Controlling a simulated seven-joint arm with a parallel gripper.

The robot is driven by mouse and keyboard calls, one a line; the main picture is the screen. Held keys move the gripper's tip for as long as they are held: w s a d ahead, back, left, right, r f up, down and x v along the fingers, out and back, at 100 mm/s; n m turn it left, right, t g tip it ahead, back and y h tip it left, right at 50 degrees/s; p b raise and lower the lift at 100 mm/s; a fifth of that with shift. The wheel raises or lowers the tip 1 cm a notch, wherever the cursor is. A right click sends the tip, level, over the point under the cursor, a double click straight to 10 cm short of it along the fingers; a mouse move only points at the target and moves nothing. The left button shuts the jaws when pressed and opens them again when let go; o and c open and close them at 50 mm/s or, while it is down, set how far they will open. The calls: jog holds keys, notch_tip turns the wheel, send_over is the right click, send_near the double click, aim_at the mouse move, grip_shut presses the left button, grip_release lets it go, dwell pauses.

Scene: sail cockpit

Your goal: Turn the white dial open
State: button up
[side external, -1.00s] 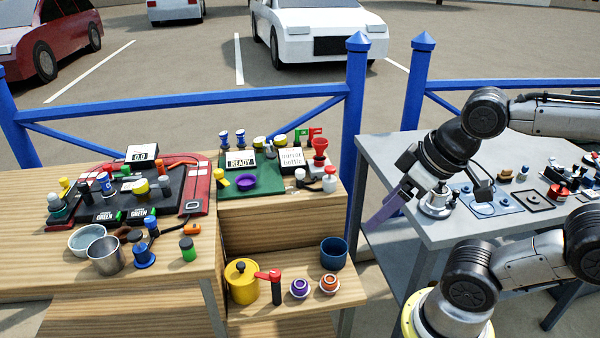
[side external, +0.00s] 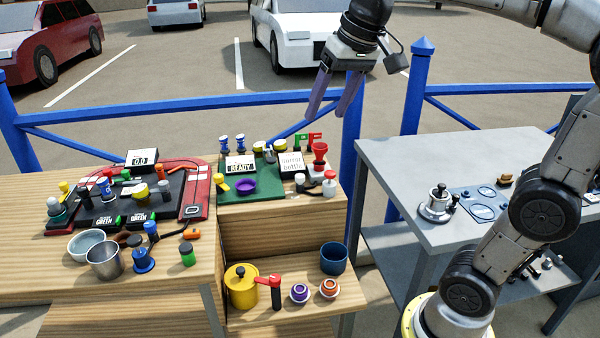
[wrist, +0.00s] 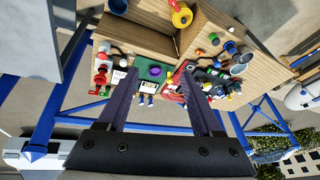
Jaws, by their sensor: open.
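My gripper (side external: 325,110) is open and empty, with two long purple fingers pointing down. It hangs high above the back of the wooden bench, near the blue fence, touching nothing. In the wrist view the fingers (wrist: 157,75) are spread apart, with the bench far below between them. I cannot tell for sure which part is the white dial. A small white-topped piece (side external: 300,179) stands at the front of the green mat (side external: 210,195), and a silver-white round fitting (side external: 436,205) stands on the grey table.
A white bottle with a red top (side external: 329,186), a purple bowl (side external: 246,187) and a READY display (side external: 240,164) crowd the upper bench. A yellow pot (side external: 241,288) and blue cup (side external: 334,259) stand lower. The grey table (side external: 400,160) has free room at its back left.

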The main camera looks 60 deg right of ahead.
jog(key=w+d+m+g, duration=0.1)
jog(key=w+d, duration=0.2)
jog(key=w, duration=0.2)
jog(key=w+d+m, duration=0.1)
jog(key=w+d, duration=0.2)
jog(key=w, duration=0.2)
jog(key=m+g, duration=0.3)
send_over(300, 175)
notch_tip(300, 175, down, 18)
jog(key=shift+y, duration=0.3)
notch_tip(300, 175, down, 14)
jog(key=shift+r, duration=0.15)
grip_shut()
